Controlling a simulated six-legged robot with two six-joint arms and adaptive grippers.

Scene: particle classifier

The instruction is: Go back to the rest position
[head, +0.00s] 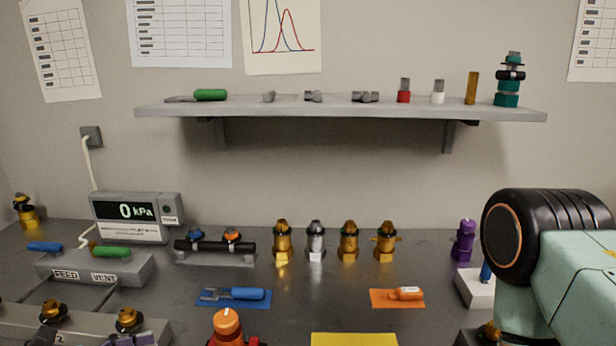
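Part of my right arm, a mint link with a black joint (548,240), fills the lower right of the head view. Its gripper does not show, so I cannot see whether it is open or holding anything. My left arm and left gripper are not in view. The arm hides part of the bench (330,290) at the right, including part of a white block (474,290) with a blue piece on it.
Several brass and silver fittings (283,242) stand mid-bench. A blue mat (259,304) and an orange mat (379,300) hold tools. A gauge reading 0 kPa (135,211) and a FEED/VENT block (75,274) stand left. A shelf (340,109) hangs above.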

